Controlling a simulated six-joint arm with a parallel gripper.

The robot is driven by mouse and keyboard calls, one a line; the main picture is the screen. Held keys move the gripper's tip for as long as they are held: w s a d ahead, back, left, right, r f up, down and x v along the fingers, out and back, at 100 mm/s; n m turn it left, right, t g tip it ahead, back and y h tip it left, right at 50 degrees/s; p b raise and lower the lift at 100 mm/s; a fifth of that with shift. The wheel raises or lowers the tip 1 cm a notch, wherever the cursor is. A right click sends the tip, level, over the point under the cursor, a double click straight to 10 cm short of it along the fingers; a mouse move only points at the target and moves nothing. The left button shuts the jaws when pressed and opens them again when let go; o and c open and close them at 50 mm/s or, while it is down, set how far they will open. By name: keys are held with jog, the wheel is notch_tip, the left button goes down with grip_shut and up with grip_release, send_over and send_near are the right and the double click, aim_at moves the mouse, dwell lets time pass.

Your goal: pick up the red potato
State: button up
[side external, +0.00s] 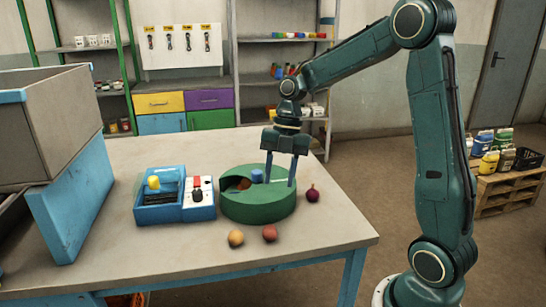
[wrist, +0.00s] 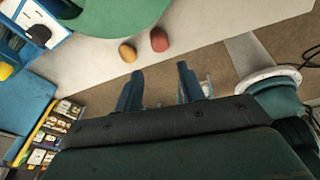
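The red potato (side external: 270,232) lies on the table in front of the green round container (side external: 258,208); it also shows in the wrist view (wrist: 159,39), ahead of my fingers. A yellow-brown potato (side external: 236,238) lies to its left and shows in the wrist view (wrist: 127,52) as well. My gripper (side external: 280,180) points down at the right part of the green container in the side view; its exact height there I cannot tell. In the wrist view my gripper (wrist: 158,82) has its fingers apart with nothing between them.
A purple onion (side external: 313,193) lies right of the container. A blue knob (side external: 257,176) stands on the container, which has a dark opening.

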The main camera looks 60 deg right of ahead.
send_over(271, 227)
jog(key=d, duration=0.2)
jog(key=shift+d+f+x, duration=0.1)
jog(key=shift+d+x, duration=0.2)
jog(key=shift+x, duration=1.05)
jog(key=shift+d+f+x, duration=0.1)
jog(key=shift+d+x, duration=0.15)
jog(key=shift+x, duration=1.05)
jog(key=shift+d+f+x, duration=0.1)
jog(key=shift+d+x, duration=0.2)
jog(key=shift+x, duration=1.05)
jog(key=shift+x, duration=2.6)
jog(key=shift+a, duration=0.1)
jog(key=shift+r, duration=0.1)
jog(key=c, duration=0.6)
